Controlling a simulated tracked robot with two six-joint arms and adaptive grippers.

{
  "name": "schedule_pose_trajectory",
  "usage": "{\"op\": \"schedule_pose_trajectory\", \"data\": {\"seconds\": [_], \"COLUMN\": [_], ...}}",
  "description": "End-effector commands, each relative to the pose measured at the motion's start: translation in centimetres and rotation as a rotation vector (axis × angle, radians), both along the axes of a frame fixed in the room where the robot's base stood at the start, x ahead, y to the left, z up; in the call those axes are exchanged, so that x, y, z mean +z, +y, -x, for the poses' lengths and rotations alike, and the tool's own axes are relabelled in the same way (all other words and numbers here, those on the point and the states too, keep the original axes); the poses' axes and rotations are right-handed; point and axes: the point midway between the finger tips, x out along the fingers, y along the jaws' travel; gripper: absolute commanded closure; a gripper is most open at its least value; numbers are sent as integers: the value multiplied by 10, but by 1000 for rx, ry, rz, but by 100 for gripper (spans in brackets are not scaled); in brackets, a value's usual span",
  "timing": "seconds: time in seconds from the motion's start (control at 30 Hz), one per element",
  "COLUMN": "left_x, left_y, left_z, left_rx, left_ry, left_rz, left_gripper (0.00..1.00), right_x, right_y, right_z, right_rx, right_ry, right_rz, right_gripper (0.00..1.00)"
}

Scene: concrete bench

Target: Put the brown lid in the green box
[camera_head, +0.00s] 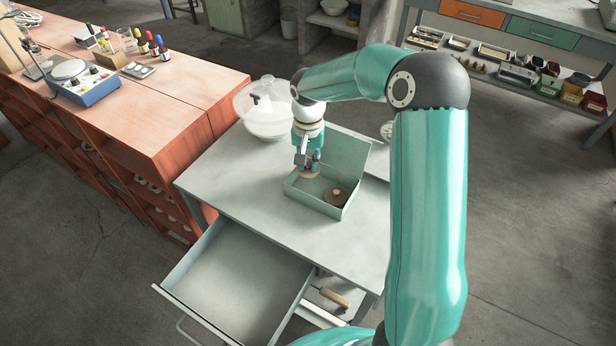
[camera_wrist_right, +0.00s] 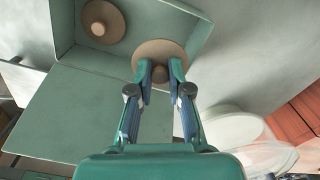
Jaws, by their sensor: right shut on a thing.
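The green box (camera_head: 312,204) stands on the grey table with its hinged cover raised at the back; the box also shows in the wrist view (camera_wrist_right: 62,28). My right gripper (camera_head: 311,168) is shut on a brown lid (camera_head: 309,175), a round disc that shows in the wrist view (camera_wrist_right: 152,50) between the fingertips (camera_wrist_right: 160,72). The held lid is over or inside the left end of the box; its exact height is hard to tell. A second brown round lid with a knob (camera_head: 337,195) lies in the box's right part. My left gripper is not in view.
A translucent white round container (camera_head: 266,122) stands on the table behind and left of the box. A grey drawer (camera_head: 240,275) is pulled open below the table's front. A red-brown bench (camera_head: 170,90) with bottles stands at left. The tabletop left of the box is clear.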

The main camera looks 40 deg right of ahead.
Motion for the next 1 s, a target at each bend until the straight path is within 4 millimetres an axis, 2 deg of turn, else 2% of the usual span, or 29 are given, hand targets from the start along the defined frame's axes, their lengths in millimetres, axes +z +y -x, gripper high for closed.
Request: {"op": "schedule_pose_trajectory", "data": {"seconds": [0.1, 0.27, 0.53, 0.93, 0.97, 1.0], "left_x": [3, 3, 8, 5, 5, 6], "left_y": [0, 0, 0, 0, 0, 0], "left_z": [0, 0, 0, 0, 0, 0], "left_rx": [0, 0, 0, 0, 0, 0], "left_ry": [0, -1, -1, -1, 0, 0], "left_rz": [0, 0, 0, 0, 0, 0], "left_gripper": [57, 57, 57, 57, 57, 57], "right_x": [-17, -28, -62, -70, -70, -69], "right_y": [1, 0, 1, 1, 1, 1], "right_z": [0, 0, 0, -1, -1, -1], "right_rx": [1, 0, 2, 1, 1, 2], "right_ry": [1, 1, 2, -1, -1, -1], "right_rz": [-2, -1, -1, 0, 0, 0], "right_gripper": [99, 99, 99, 99, 80, 74]}}
